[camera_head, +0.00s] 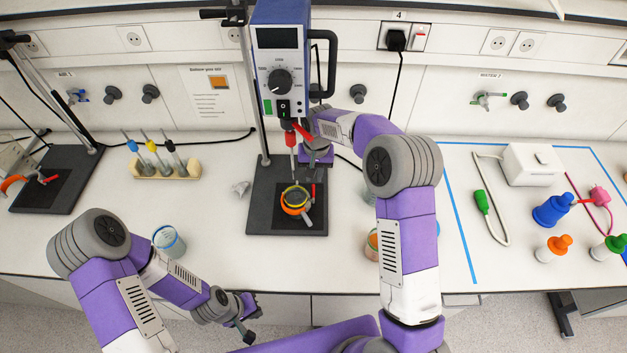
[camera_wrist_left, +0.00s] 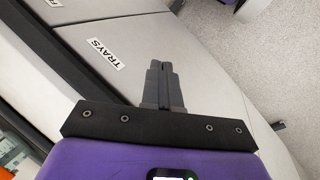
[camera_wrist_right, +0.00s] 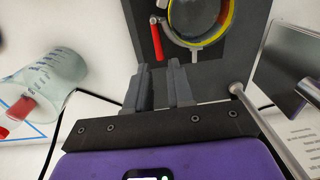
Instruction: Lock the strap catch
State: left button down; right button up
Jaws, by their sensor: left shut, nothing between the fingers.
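The round holder with an orange strap and yellow-rimmed vessel (camera_head: 295,198) sits over the black base of the overhead stirrer. A red lever (camera_head: 313,190) stands at its right side; I take it to be the strap catch. In the right wrist view the red lever (camera_wrist_right: 156,38) lies just beyond the fingertips, left of the yellow rim (camera_wrist_right: 228,22). My right gripper (camera_wrist_right: 161,78) is open, with an empty gap, apart from the lever. In the head view its fingers are hard to make out. My left gripper (camera_wrist_left: 163,68) is shut and empty, low in front of the bench.
The blue stirrer (camera_head: 281,70) hangs above the holder, its shaft running down to it. A beaker (camera_head: 168,241) stands front left, another vessel (camera_head: 372,240) by my right arm. A tube rack (camera_head: 165,170) is at left; stoppered bottles (camera_head: 553,209) are at right.

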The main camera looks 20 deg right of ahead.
notch_tip(320, 180, up, 3)
jog(key=shift+d+f, duration=0.1)
dwell(0.5)
